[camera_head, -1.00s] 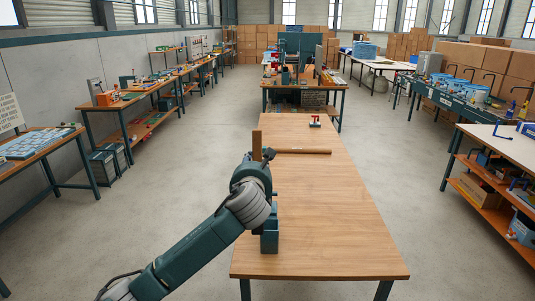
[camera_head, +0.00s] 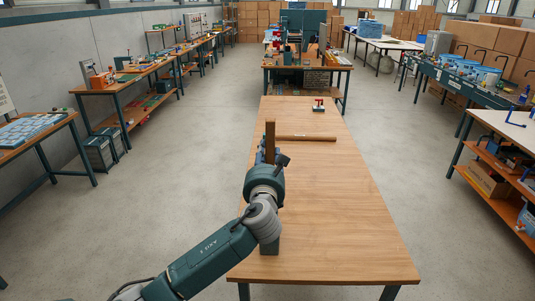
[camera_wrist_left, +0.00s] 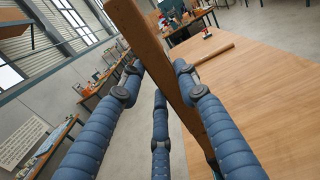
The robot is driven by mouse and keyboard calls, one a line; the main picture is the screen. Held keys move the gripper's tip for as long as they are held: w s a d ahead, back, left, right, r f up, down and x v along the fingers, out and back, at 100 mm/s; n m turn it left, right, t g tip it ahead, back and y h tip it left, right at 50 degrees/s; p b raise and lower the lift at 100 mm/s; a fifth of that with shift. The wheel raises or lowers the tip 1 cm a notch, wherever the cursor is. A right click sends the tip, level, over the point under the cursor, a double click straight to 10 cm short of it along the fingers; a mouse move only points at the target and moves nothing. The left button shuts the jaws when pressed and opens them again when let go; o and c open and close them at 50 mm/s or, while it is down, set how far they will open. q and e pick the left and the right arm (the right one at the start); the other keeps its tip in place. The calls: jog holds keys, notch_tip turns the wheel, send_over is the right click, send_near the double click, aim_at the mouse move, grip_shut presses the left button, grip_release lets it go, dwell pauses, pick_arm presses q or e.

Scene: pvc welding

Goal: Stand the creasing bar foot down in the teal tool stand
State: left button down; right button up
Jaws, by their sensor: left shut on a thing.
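The creasing bar, a flat brown wooden bar (camera_head: 270,135), stands nearly upright in my left gripper (camera_head: 267,157) above the left part of the wooden table. In the left wrist view the bar (camera_wrist_left: 160,55) runs between the blue segmented fingers (camera_wrist_left: 163,85), which are closed around it. The bar looks tilted there because of the camera angle. The teal tool stand (camera_head: 270,246) is on the table near its left edge, partly hidden behind my wrist. The lower end of the bar is hidden in the head view, so I cannot tell whether it touches the stand. My right gripper is out of view.
A round wooden rod (camera_head: 308,138) lies across the table (camera_head: 335,215) behind the bar. A small red item (camera_head: 318,104) sits at the far end. The table's right and front parts are clear.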

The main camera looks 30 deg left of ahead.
aim_at(267, 161)
pick_arm(q)
jog(key=shift+f+b, duration=0.3)
jog(key=shift+f, duration=0.25)
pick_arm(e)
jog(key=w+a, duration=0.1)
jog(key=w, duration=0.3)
pick_arm(q)
jog(key=shift+f, duration=0.3)
jog(key=shift+f+b, duration=0.55)
jog(key=shift+f, duration=0.1)
notch_tip(267, 161, down, 14)
jog(key=b, duration=0.8)
jog(key=shift+f, duration=0.25)
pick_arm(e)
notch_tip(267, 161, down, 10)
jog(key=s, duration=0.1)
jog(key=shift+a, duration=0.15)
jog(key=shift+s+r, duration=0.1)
